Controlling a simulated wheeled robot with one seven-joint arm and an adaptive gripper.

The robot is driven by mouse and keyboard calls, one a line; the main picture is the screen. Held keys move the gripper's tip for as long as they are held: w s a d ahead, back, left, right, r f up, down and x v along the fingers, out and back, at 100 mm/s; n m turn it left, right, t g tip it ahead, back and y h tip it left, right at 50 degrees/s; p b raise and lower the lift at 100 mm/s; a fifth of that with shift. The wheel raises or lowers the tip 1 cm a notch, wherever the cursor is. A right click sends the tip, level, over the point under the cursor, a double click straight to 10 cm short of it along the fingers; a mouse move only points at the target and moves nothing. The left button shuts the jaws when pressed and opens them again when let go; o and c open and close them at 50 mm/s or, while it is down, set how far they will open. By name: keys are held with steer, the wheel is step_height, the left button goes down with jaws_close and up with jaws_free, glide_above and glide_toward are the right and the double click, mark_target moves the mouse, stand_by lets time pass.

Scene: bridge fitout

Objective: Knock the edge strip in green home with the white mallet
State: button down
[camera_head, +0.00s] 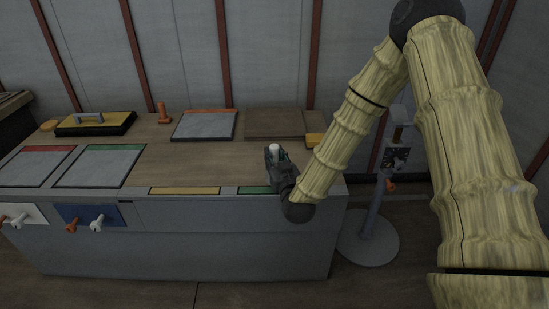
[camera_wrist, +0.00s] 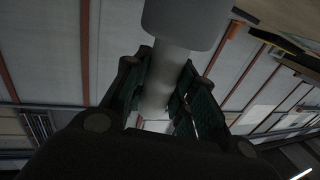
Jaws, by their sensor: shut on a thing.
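The green edge strip (camera_head: 255,190) lies along the front edge of the bench, right of the yellow strip (camera_head: 185,190). My gripper (camera_head: 276,158) is above the bench near its right front corner, just behind and right of the green strip. It is shut on the white mallet (camera_head: 273,147). In the wrist view the pale mallet handle (camera_wrist: 160,85) stands between my two fingers (camera_wrist: 165,98), with the wide grey-white head (camera_wrist: 185,22) beyond the fingertips. The strip's right end is close to my wrist and may be partly hidden. The strip does not show in the wrist view.
On the bench top (camera_head: 190,158) are red-edged (camera_head: 38,167) and green-edged (camera_head: 100,167) panels, an orange-edged panel (camera_head: 204,126), an orange peg-like piece (camera_head: 163,113) and a yellow-black handled block (camera_head: 95,123). A grey stand (camera_head: 372,215) is right of the bench. The bench's middle is clear.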

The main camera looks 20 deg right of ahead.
mark_target(275, 146)
steer(key=shift+r+p, duration=1.45)
steer(key=shift+r, duration=1)
